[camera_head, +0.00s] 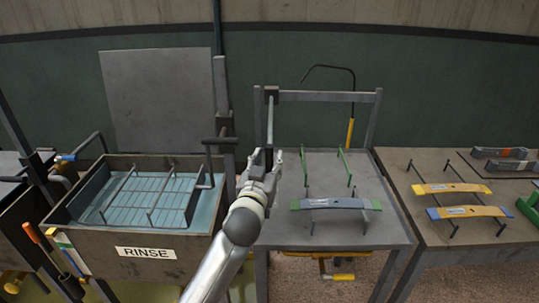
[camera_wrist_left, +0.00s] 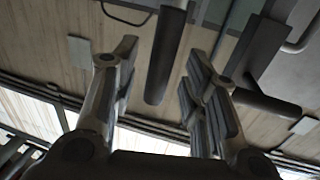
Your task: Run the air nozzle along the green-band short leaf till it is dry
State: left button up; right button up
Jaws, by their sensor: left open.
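The short leaf with green ends (camera_head: 336,203) is grey and slightly bowed. It lies across low rods on the middle grey table. A yellow-handled tool, which looks like the air nozzle (camera_head: 350,132), hangs from a black hose behind that table. My left gripper (camera_head: 276,163) is at the table's left edge, left of the leaf and apart from it. In the left wrist view its fingers (camera_wrist_left: 162,60) are spread. A dark bar (camera_wrist_left: 166,45) shows between or beyond them; I cannot tell if it touches. My right gripper is not in view.
A rinse tank (camera_head: 145,255) with a wire rack in blue liquid stands at left. A dark T-handle and post (camera_head: 222,140) rise between tank and table. The right table (camera_head: 410,165) holds yellow leaves (camera_head: 452,188) on rods. A grey frame (camera_head: 325,96) spans the middle table's back.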

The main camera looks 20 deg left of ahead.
pick_arm(q)
jog(key=shift+w, duration=1.05)
jog(key=shift+c, duration=0.5)
grip_shut()
